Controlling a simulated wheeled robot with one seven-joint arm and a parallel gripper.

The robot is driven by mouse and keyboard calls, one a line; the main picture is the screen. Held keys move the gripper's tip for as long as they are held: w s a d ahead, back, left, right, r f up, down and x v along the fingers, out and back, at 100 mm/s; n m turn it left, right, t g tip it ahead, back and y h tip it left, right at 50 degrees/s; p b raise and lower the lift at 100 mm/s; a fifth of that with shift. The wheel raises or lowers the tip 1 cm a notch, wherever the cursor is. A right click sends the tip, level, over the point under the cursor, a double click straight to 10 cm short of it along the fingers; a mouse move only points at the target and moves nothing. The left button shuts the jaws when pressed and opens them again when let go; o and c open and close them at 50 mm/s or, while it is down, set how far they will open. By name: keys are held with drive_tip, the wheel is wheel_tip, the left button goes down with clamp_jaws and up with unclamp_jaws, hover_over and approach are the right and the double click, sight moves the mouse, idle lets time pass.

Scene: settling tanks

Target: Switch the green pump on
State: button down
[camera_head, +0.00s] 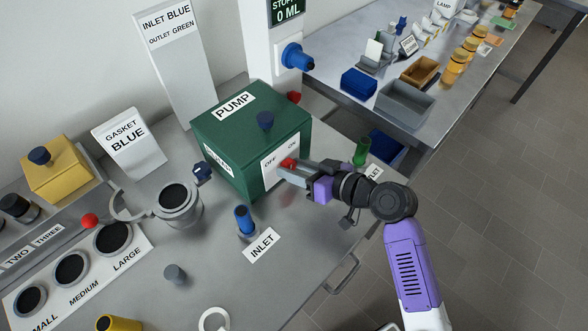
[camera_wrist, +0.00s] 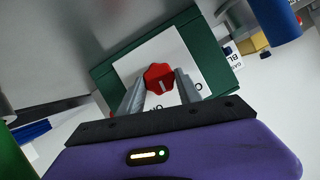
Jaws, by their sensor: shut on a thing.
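The green pump (camera_head: 222,135) is a box labelled PUMP on the grey bench in the head view. It also shows in the wrist view (camera_wrist: 113,84). Its front has a white plate (camera_head: 270,178) marked OFF at left and ON at right. A red knob (camera_wrist: 159,77) with a pale pointer line sits on this plate. My gripper (camera_head: 287,165) is at the plate, with its two fingers on either side of the red knob, shut on it. The fingers partly hide the knob in the head view. Which mark the pointer is at, I cannot tell.
A blue-topped inlet pipe (camera_head: 244,220) stands before the pump, and a green outlet pipe (camera_head: 361,152) stands to its right. A clamp and strainer (camera_head: 178,202) are at left. A second bench (camera_head: 330,75) with trays is behind at right. Open floor (camera_head: 500,170) lies right.

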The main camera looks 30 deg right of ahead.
drive_tip(key=m+y, duration=0.1)
drive_tip(key=m+y+b, duration=0.1)
drive_tip(key=m, duration=0.2)
drive_tip(key=shift+w+d+f+y, duration=0.15)
drive_tip(key=shift+d+y, duration=0.1)
drive_tip(key=shift+y, duration=0.15)
idle(0.4)
drive_tip(key=c, duration=0.8)
unclamp_jaws()
drive_tip(key=shift+b+v, duration=0.9)
drive_tip(key=shift+v, duration=3.05)
